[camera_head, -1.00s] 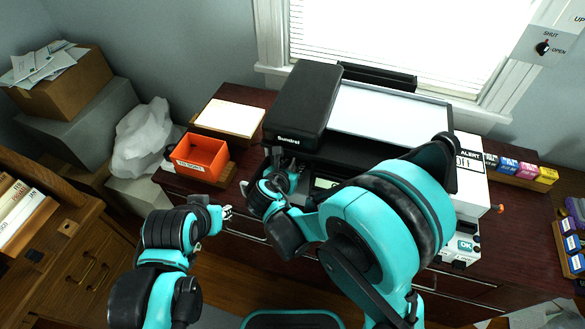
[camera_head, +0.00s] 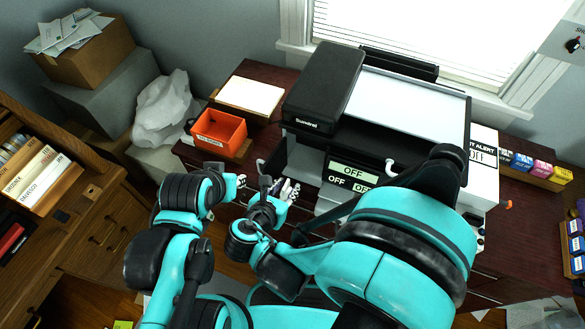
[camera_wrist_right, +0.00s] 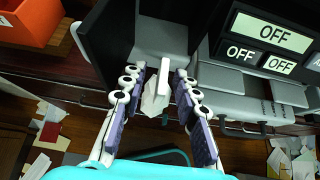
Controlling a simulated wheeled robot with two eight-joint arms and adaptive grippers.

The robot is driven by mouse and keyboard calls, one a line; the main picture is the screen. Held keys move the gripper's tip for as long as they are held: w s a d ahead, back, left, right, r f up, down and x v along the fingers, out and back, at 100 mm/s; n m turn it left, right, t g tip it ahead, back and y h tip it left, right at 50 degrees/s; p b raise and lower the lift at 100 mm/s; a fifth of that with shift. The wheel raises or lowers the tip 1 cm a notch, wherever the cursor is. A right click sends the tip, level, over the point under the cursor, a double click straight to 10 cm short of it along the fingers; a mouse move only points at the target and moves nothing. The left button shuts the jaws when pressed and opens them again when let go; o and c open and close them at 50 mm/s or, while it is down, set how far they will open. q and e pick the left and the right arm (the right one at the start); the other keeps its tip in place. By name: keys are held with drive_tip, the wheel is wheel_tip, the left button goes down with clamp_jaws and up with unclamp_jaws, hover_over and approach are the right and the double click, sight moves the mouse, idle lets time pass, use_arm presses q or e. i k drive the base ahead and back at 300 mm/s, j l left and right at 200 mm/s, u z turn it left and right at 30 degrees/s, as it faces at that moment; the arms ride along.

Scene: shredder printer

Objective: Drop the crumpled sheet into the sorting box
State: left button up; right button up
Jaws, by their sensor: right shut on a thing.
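The crumpled sheet (camera_wrist_right: 152,103) is a small pale, creased piece between the fingers of my right gripper (camera_wrist_right: 160,88) in the right wrist view. The right gripper is shut on it; it also shows in the head view (camera_head: 279,188), just in front of the machine's open grey compartment (camera_head: 302,163). The sheet is hard to make out in the head view. The orange sorting box (camera_head: 218,132) stands left of the machine, and its corner shows in the wrist view (camera_wrist_right: 30,22). My left gripper (camera_head: 240,182) is below the box, partly seen; its fingers are unclear.
A black door (camera_wrist_right: 108,42) with a white handle stands open between the right gripper and the box. The large black-and-grey machine (camera_head: 325,92) fills the cabinet's middle. A paper stack (camera_head: 250,95) lies behind the box. Paper scraps (camera_wrist_right: 45,130) lie on the floor.

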sight(228, 138)
drive_tip(key=k+j, duration=0.15)
drive_tip(key=j, duration=0.25)
drive_tip(key=i+j, duration=0.2)
drive_tip(key=j, duration=0.15)
drive_tip(key=i+j, duration=0.45)
drive_tip(key=j, duration=0.25)
